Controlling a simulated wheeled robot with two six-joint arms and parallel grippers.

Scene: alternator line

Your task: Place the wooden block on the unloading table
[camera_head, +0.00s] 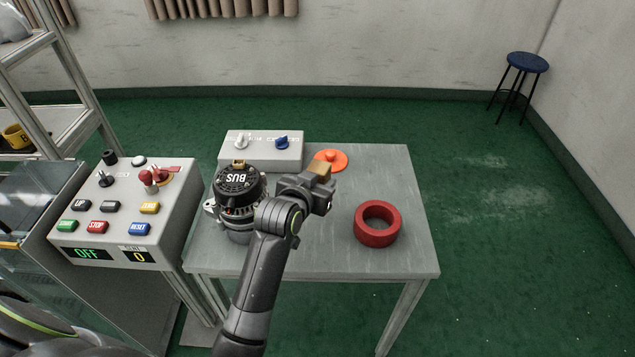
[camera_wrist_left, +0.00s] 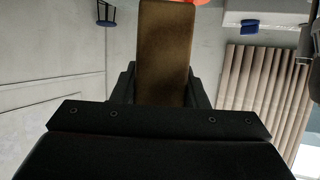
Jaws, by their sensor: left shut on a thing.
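The wooden block (camera_head: 320,172) is brown and held in my left gripper (camera_head: 318,182), which is shut on it above the grey table (camera_head: 400,263). In the left wrist view the block (camera_wrist_left: 165,50) stands out between the dark fingers and fills the top middle. I cannot tell from the head view how high the block is above the table top. My right gripper is not in view.
On the table are an alternator (camera_head: 238,190), a red ring (camera_head: 377,223), an orange disc (camera_head: 331,160) and a switch box (camera_head: 262,150). A control panel (camera_head: 130,205) stands at the left. The table's right front corner is clear.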

